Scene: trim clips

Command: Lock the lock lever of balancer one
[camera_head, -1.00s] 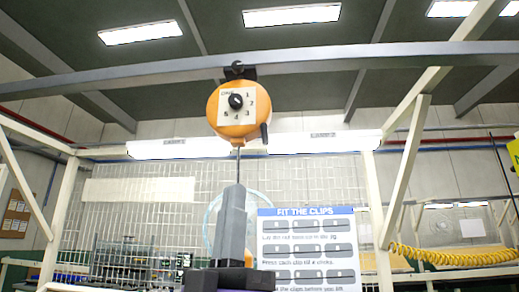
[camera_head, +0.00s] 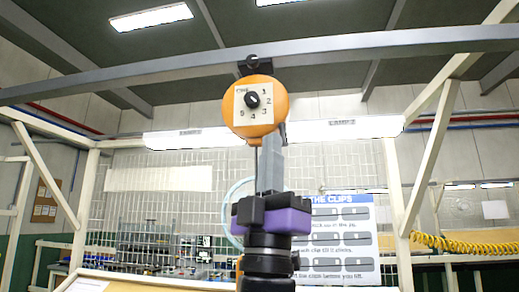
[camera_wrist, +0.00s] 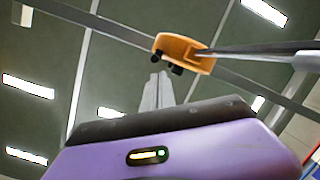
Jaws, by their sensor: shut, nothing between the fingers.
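Balancer one is the orange round housing (camera_head: 255,120) hanging from the overhead rail, with a numbered white plate and a black knob on its face. It also shows in the wrist view (camera_wrist: 184,50), above my fingertips, with small dark parts on its underside. A dark piece at its lower right edge, which looks like the lock lever (camera_head: 283,131), is mostly hidden by my fingers. My gripper (camera_head: 269,152) points upward, shut and empty, just under the lower right of the housing. Its fingers also show in the wrist view (camera_wrist: 158,84). I cannot tell whether they touch the lever.
The grey overhead rail (camera_head: 390,47) crosses above the housing. A thin cable hangs from the balancer close to my fingers' left. Behind stand a wire mesh panel (camera_head: 160,215), a sign about fitting clips (camera_head: 345,240) and a yellow coiled hose (camera_head: 470,246).

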